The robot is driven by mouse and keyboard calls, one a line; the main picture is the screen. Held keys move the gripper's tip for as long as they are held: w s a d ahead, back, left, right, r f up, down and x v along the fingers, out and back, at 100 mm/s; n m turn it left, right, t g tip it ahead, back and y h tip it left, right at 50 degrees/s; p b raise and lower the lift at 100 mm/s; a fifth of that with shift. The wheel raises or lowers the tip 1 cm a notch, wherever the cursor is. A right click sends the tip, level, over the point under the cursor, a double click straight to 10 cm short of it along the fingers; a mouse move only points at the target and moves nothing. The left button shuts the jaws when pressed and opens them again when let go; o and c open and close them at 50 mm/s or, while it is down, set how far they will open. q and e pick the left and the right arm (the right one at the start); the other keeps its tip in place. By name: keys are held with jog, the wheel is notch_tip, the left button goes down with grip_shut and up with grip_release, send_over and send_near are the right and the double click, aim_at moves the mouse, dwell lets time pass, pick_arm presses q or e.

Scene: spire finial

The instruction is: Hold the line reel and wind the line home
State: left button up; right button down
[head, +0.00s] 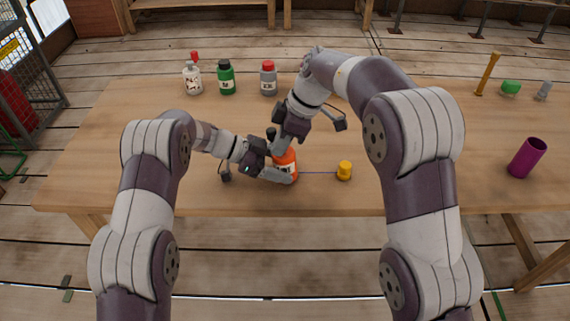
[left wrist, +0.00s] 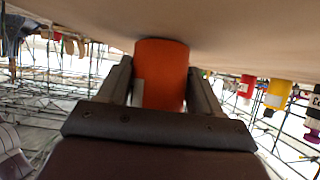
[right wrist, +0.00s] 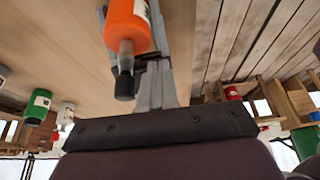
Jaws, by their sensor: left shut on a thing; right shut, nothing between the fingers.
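The orange line reel (head: 288,160) stands on the table near its front edge, partly hidden by my grippers. My left gripper (head: 286,175) is shut on its body; in the left wrist view the fingers flank the orange body (left wrist: 160,75). In the right wrist view the reel (right wrist: 126,25) has a grey neck and a black knob (right wrist: 125,86). My right gripper (right wrist: 155,85) is shut and empty, its fingers beside the knob and neck; I cannot tell whether they touch.
A white bottle (head: 193,80), a green bottle (head: 226,78) and a grey bottle with a red cap (head: 268,78) stand at the back. A purple tube (head: 527,158), an ochre post (head: 488,74) and a green piece (head: 511,87) are at the right. Table left of the reel is clear.

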jog(key=shift+w, duration=0.1)
jog(key=shift+w+a, duration=0.25)
jog(key=shift+w, duration=0.3)
jog(key=shift+w+a, duration=0.25)
jog(key=shift+w, duration=0.15)
dwell(0.5)
